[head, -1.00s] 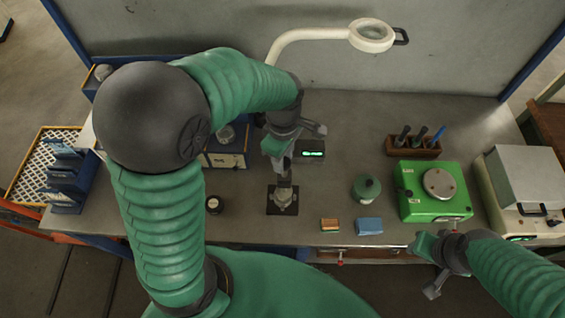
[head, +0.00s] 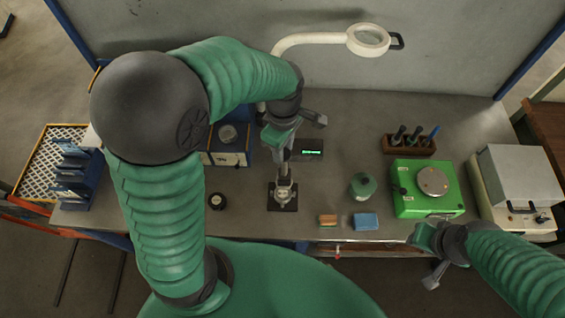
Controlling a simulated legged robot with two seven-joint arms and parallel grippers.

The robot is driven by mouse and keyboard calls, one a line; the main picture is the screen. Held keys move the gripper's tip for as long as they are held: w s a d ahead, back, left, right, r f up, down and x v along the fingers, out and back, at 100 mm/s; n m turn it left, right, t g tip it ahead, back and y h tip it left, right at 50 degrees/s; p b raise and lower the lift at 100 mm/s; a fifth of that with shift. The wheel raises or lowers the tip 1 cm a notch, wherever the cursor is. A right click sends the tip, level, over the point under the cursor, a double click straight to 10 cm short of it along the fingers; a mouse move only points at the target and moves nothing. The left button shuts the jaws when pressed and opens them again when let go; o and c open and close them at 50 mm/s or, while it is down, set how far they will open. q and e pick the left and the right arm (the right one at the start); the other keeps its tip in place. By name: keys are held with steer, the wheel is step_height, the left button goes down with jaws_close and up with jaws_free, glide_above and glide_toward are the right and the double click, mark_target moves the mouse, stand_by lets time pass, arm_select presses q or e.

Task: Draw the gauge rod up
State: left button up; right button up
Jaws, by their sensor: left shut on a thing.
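The gauge rod (head: 283,172) shows as a short grey length between my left gripper and a small metal holder (head: 284,193) on a dark square base in the middle of the bench. My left gripper (head: 281,158) is above the holder, shut on the upper part of the rod. The fingertips are small and partly hidden, and I cannot tell how far the rod's lower end sits in the holder. My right gripper (head: 419,238) is at the bench's front edge, in front of the green device, apart from the rod; its finger gap is not clear.
A small display box (head: 308,150) stands just behind the holder. A lamp with a ring head (head: 368,40) reaches over the back. A round green pot (head: 362,186), a blue block (head: 366,222) and a green device (head: 428,187) are on the right. A dark round pot (head: 216,201) is left.

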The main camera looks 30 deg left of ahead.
arm_select(q)
steer(key=o, duration=0.7)
steer(key=shift+r, duration=0.1)
steer(key=o, duration=0.4)
steer(key=shift+d, duration=0.1)
steer(key=shift+c, duration=0.2)
steer(key=shift+r, duration=0.1)
step_height(320, 180, up, 2)
steer(key=shift+r+p, duration=0.15)
steer(key=shift+p, duration=1)
step_height(320, 180, up, 4)
steer(key=p, duration=0.3)
steer(key=shift+p, duration=0.3)
steer(key=shift+f, duration=0.25)
